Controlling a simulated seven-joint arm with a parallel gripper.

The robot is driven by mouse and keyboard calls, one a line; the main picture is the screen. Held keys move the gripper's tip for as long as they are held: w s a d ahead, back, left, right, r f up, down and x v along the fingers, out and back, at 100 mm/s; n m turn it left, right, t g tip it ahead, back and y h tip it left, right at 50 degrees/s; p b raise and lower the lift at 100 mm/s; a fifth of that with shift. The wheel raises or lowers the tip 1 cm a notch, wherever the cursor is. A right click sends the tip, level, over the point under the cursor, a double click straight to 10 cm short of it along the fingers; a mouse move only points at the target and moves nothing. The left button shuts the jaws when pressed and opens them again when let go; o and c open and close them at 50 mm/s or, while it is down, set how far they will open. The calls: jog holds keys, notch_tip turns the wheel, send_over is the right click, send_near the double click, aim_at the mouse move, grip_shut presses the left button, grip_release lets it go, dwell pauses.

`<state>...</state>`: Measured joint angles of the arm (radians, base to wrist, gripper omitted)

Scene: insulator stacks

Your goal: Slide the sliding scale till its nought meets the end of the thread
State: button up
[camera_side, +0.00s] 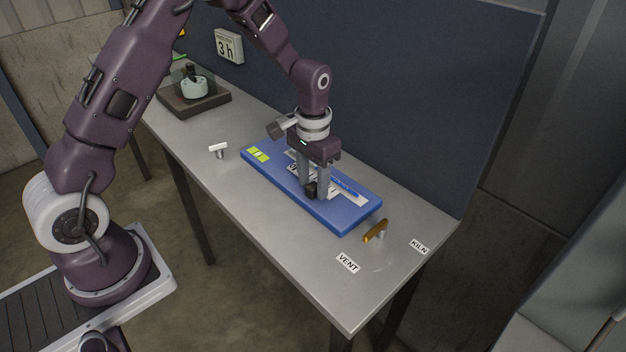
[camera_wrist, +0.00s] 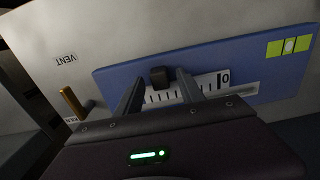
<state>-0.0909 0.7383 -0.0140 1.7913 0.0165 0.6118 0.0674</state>
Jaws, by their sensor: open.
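A blue board (camera_side: 335,217) lies on the bench; it fills the middle of the wrist view (camera_wrist: 120,78). On it is a white sliding scale (camera_wrist: 207,83) with black marks and a nought near its right end in the wrist view. A dark knob (camera_wrist: 160,75) stands at the scale's edge. My gripper (camera_side: 313,191) is low over the board, its fingers pointing down. In the wrist view my gripper (camera_wrist: 159,80) is open, one finger on each side of the knob, with gaps visible. I cannot clearly make out the thread or its end; my fingers hide part of the scale.
Yellow-green patches (camera_side: 258,154) mark the board's far end. An orange-brown handle (camera_side: 375,231) and VENT (camera_side: 347,263) and KILN (camera_side: 419,247) labels are near the board's near end. A white T-shaped handle (camera_side: 218,148) stands left. A dark tray (camera_side: 215,101) holds a pale green object.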

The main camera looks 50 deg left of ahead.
grip_shut()
dwell(1.3)
